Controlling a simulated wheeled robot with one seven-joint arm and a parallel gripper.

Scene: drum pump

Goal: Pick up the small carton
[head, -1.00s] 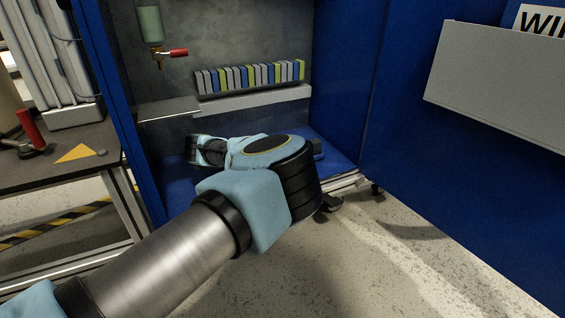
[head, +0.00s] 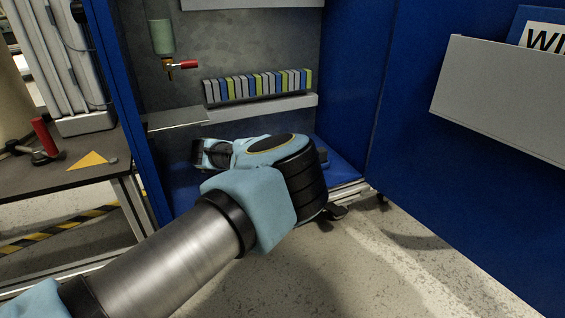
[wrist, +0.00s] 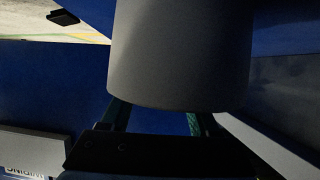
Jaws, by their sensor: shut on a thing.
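In the wrist view my gripper (wrist: 155,118) shows its two dark green fingers at the lower edge of a large, plain grey thing (wrist: 180,55) with a rounded outline. The gripper is shut on this grey thing, which fills the top middle of the view. It looks more like a cylinder than a box, and I cannot tell whether it is the small carton. In the head view my arm reaches into the blue cabinet (head: 343,75), low and below its shelf. The fingers and the held thing are hidden there.
A shelf (head: 265,108) holds a row of blue, grey and green-yellow items (head: 258,86). A green container with a red-handled tap (head: 161,37) hangs on the back wall. The open blue door with a grey pocket (head: 500,95) is right; a workbench (head: 75,175) is left.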

